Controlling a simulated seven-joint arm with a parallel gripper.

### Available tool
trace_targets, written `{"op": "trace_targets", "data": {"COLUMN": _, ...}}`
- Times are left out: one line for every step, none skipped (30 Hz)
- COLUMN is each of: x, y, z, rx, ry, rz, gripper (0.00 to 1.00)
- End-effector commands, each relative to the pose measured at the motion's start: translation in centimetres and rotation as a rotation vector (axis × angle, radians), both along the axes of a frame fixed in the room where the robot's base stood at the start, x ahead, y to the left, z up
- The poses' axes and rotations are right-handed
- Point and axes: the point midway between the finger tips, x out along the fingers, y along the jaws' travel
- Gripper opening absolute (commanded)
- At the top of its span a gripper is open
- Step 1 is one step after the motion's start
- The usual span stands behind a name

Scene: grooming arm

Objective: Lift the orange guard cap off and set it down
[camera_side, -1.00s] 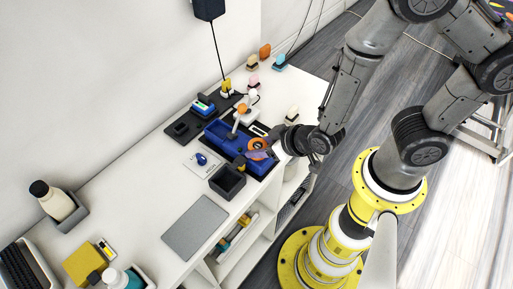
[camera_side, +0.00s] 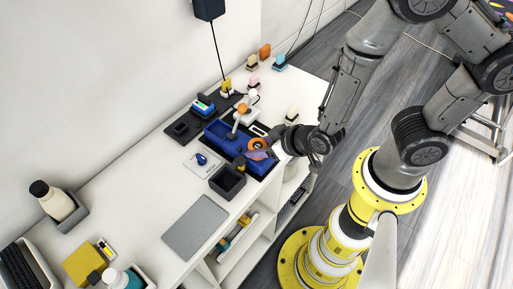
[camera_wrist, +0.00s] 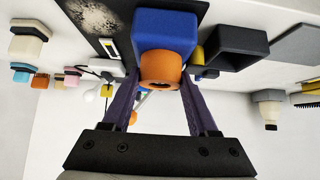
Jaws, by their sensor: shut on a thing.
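The orange guard cap (camera_wrist: 160,68) is a short ring with a dark hole, seen end-on in the wrist view. It sits against the end of a blue block-shaped body (camera_wrist: 166,28). My gripper (camera_wrist: 159,80) has its two dark purple fingers on either side of the cap and is shut on it. In the side view the orange cap (camera_side: 257,143) shows at the right end of the blue body, with my gripper (camera_side: 261,153) at it. The fingers partly hide the cap there. I cannot tell whether cap and body are apart.
A dark open box (camera_side: 227,182) stands just in front of the blue body. A grey mat (camera_side: 195,228) lies bare farther left on the white table. A white sheet with a blue item (camera_side: 202,159) lies beside the body. Several small coloured items stand at the far end.

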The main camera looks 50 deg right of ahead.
Motion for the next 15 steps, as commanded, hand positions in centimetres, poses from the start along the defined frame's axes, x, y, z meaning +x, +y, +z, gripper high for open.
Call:
{"op": "trace_targets", "data": {"x": 0.00, "y": 0.00, "z": 0.00, "rx": 0.000, "ry": 0.000, "rz": 0.000, "gripper": 0.00}}
{"op": "trace_targets", "data": {"x": 0.00, "y": 0.00, "z": 0.00, "rx": 0.000, "ry": 0.000, "rz": 0.000, "gripper": 0.00}}
{"op": "trace_targets", "data": {"x": 0.00, "y": 0.00, "z": 0.00, "rx": 0.000, "ry": 0.000, "rz": 0.000, "gripper": 0.00}}
{"op": "trace_targets", "data": {"x": 0.00, "y": 0.00, "z": 0.00, "rx": 0.000, "ry": 0.000, "rz": 0.000, "gripper": 0.00}}
{"op": "trace_targets", "data": {"x": 0.00, "y": 0.00, "z": 0.00, "rx": 0.000, "ry": 0.000, "rz": 0.000, "gripper": 0.00}}
{"op": "trace_targets", "data": {"x": 0.01, "y": 0.00, "z": 0.01, "rx": 0.000, "ry": 0.000, "rz": 0.000, "gripper": 0.00}}
{"op": "trace_targets", "data": {"x": 0.01, "y": 0.00, "z": 0.02, "rx": 0.000, "ry": 0.000, "rz": 0.000, "gripper": 0.00}}
{"op": "trace_targets", "data": {"x": 0.01, "y": 0.00, "z": 0.04, "rx": 0.000, "ry": 0.000, "rz": 0.000, "gripper": 0.00}}
{"op": "trace_targets", "data": {"x": 0.02, "y": 0.01, "z": 0.11, "rx": 0.000, "ry": -0.001, "rz": 0.000, "gripper": 0.00}}
{"op": "trace_targets", "data": {"x": 0.02, "y": 0.01, "z": 0.18, "rx": 0.001, "ry": -0.001, "rz": -0.001, "gripper": 0.00}}
{"op": "trace_targets", "data": {"x": 0.03, "y": 0.01, "z": 0.27, "rx": 0.001, "ry": -0.001, "rz": -0.001, "gripper": 0.00}}
{"op": "trace_targets", "data": {"x": 0.03, "y": 0.00, "z": 0.41, "rx": 0.001, "ry": -0.001, "rz": -0.001, "gripper": 0.00}}
{"op": "trace_targets", "data": {"x": 0.04, "y": 0.00, "z": 0.54, "rx": 0.001, "ry": -0.001, "rz": -0.001, "gripper": 0.00}}
{"op": "trace_targets", "data": {"x": 0.05, "y": 0.00, "z": 0.67, "rx": 0.000, "ry": -0.002, "rz": -0.001, "gripper": 0.00}}
{"op": "trace_targets", "data": {"x": 0.06, "y": 0.00, "z": 0.83, "rx": 0.000, "ry": -0.002, "rz": -0.001, "gripper": 0.00}}
